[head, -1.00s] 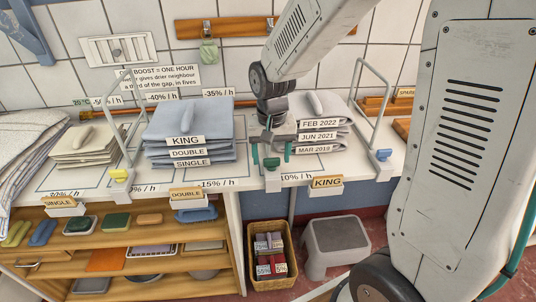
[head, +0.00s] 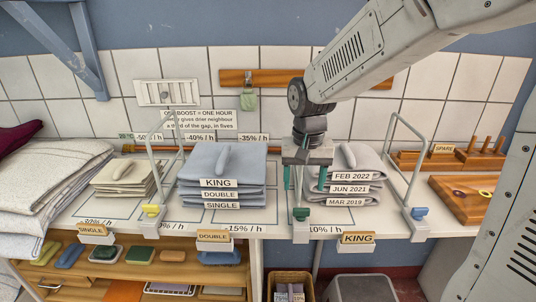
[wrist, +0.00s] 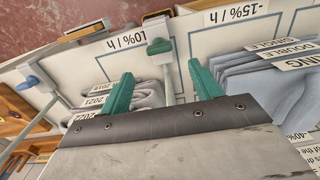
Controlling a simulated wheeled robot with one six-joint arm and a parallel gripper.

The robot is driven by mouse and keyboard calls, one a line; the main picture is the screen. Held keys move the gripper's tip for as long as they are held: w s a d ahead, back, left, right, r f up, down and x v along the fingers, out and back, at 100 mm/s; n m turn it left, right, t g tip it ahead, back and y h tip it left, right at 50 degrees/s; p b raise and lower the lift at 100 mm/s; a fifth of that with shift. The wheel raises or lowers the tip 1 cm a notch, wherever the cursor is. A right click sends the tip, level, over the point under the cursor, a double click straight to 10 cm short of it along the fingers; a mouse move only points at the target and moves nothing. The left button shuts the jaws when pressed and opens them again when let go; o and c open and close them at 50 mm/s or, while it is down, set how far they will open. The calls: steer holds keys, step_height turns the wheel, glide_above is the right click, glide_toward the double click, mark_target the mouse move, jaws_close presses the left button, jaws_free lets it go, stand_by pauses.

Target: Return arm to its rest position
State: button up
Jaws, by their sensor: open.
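My gripper (head: 306,178) hangs from my arm above the table's front part, between the blue-grey linen stack and the grey linen stack. Its two green fingers are apart with nothing held between them; they also show in the wrist view (wrist: 158,92). The blue-grey stack (head: 222,172), tagged KING, DOUBLE and SINGLE, lies to its left. The grey stack (head: 362,170), tagged with dates, lies just behind and right of it.
Wire hoops (head: 396,160) stand at the table's front edge. A pale linen stack (head: 125,176) and large folded cloths (head: 45,185) lie at left. A peg board (head: 478,152) is at right. A shelf unit (head: 150,262) is below, with a basket (head: 290,280) and a grey stool (head: 362,288) on the floor.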

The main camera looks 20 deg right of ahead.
steer(key=s+d+r+n, duration=0.1)
steer(key=s+r+n, duration=0.1)
steer(key=s, duration=0.9)
steer(key=s+d+r+n+t, duration=0.1)
steer(key=s+r, duration=0.4)
steer(key=s, duration=0.6)
steer(key=shift+s+n, duration=0.3)
steer(key=shift+n, duration=0.1)
